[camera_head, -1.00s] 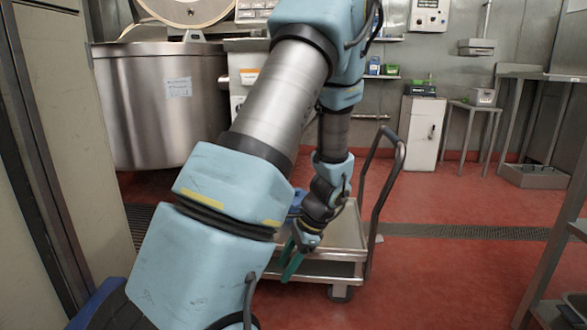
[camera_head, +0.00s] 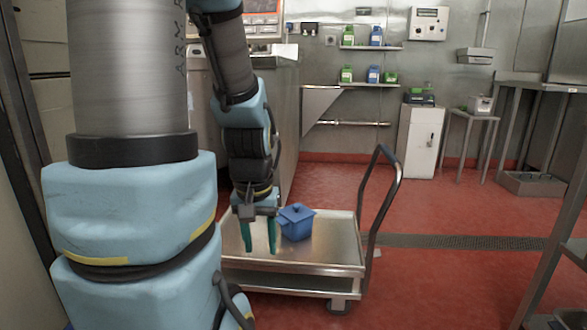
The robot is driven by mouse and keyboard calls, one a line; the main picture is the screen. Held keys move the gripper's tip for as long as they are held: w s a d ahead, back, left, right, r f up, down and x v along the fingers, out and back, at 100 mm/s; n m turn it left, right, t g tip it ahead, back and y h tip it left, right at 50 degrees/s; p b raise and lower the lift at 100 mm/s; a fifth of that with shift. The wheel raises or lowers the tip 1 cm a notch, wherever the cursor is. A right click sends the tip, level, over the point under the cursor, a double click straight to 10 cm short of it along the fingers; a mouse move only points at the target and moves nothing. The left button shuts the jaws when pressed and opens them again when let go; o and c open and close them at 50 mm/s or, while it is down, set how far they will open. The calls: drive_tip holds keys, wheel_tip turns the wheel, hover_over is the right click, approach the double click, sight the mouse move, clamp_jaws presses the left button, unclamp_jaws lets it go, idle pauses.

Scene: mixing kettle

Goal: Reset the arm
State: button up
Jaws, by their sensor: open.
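My gripper (camera_head: 260,236) has two green fingers that point down, apart and with nothing between them. It hangs over the left part of the steel cart (camera_head: 315,265).
The cart's dark push handle (camera_head: 388,195) rises at its right end. Red floor (camera_head: 440,285) is clear right of the cart. A metal rack (camera_head: 560,230) stands at the right edge.

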wheel_tip(320, 180, up, 32)
drive_tip(key=p, duration=3)
